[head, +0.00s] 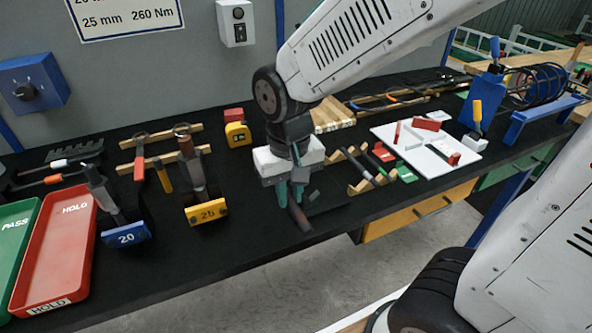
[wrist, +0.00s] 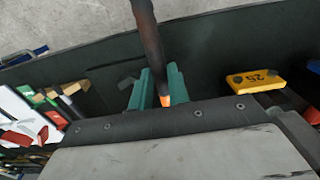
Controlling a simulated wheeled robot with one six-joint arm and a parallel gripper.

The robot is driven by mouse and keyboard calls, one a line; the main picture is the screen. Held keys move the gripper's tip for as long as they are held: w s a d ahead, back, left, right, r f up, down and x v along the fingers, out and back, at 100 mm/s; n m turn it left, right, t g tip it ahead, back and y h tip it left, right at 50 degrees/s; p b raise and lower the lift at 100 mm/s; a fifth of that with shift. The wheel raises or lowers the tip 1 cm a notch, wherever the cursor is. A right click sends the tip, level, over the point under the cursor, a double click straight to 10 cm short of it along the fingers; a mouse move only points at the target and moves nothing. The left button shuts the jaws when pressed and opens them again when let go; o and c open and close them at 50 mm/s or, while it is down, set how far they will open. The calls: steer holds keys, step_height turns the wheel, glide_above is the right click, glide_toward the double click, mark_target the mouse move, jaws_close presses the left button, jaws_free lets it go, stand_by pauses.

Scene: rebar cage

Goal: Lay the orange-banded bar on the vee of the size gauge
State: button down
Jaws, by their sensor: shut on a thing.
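My gripper (head: 290,197) is shut on a dark, rust-brown bar (head: 300,218), low over the front part of the black bench top. In the wrist view the bar (wrist: 149,45) runs up from between the green fingers (wrist: 155,90), with an orange band (wrist: 166,101) at its near end. The band is hidden in the head view. A small dark block (head: 315,196) is just right of the fingers and also shows in the wrist view (wrist: 128,83). It may be part of the size gauge; I cannot make out a vee.
Tools with a blue "20" block (head: 127,236) and a yellow "25" block (head: 206,212) stand left. A wooden rack with bars (head: 372,170) and a white board (head: 425,148) lie right. A red HOLD tray (head: 55,250) is far left. The bench's front edge is close.

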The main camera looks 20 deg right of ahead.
steer(key=w+d, duration=0.2)
steer(key=w, duration=0.1)
steer(key=w+d, duration=0.2)
steer(key=w, duration=0.1)
steer(key=w+d+f, duration=0.1)
steer(key=w+d, duration=0.1)
steer(key=w, duration=0.2)
steer(key=shift+d, duration=0.3)
steer(key=shift+f, duration=1.8)
steer(key=shift+f, duration=0.15)
steer(key=c, duration=1.3)
jaws_free()
steer(key=shift+c, duration=0.2)
step_height(320, 180, up, 12)
steer(key=s+d+r, duration=0.1)
steer(key=s, duration=1)
steer(key=s+d+r+t, duration=0.1)
steer(key=s+d+r, duration=0.1)
steer(key=s, duration=0.9)
